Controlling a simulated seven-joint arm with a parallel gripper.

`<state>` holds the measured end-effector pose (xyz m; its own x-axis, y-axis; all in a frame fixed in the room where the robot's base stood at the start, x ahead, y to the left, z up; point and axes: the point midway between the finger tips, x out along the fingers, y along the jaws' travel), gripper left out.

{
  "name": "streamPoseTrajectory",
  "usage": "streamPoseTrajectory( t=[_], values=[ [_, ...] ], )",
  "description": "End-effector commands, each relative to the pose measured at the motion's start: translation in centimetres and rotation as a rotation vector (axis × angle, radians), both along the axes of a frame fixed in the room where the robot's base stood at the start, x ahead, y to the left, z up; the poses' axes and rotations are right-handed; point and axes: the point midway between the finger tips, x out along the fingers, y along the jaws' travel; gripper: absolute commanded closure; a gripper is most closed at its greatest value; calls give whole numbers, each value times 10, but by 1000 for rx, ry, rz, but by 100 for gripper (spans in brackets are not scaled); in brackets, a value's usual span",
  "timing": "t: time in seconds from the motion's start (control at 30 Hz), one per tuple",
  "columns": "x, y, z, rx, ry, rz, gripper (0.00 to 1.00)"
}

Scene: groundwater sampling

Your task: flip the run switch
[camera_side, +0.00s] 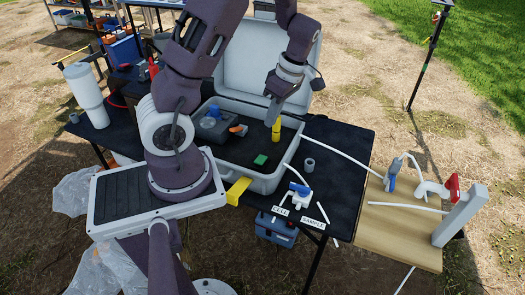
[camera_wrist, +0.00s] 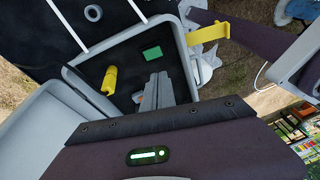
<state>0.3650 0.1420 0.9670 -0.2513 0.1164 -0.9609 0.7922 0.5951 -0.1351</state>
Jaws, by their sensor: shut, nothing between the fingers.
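The open grey case (camera_side: 232,176) stands on the black table with its lid raised behind. Inside it are a green rectangle (camera_side: 261,160), a small orange part (camera_side: 238,130) and a dark grey unit with a round blue-grey top (camera_side: 212,116). I cannot tell which part is the run switch. My gripper (camera_side: 273,118) points down over the back right part of the case, close to a yellow bottle (camera_side: 276,130). In the wrist view my gripper (camera_wrist: 157,78) is shut and empty, between the yellow bottle (camera_wrist: 110,80) and the green rectangle (camera_wrist: 152,53).
White tubing (camera_side: 340,157) runs right to a wooden board (camera_side: 390,225). A yellow bracket (camera_side: 238,191) juts from the case's front.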

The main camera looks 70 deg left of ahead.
Motion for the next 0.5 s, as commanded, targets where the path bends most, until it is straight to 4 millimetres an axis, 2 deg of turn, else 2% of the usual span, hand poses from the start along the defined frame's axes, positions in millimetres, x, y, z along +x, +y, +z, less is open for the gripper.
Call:
streamPoseTrajectory(
  t=[0.17, 0.5],
  values=[
    [8, -1, 3, 77, -22, 146, 100],
    [7, 0, 1, 81, -23, 158, 100]
  ],
)
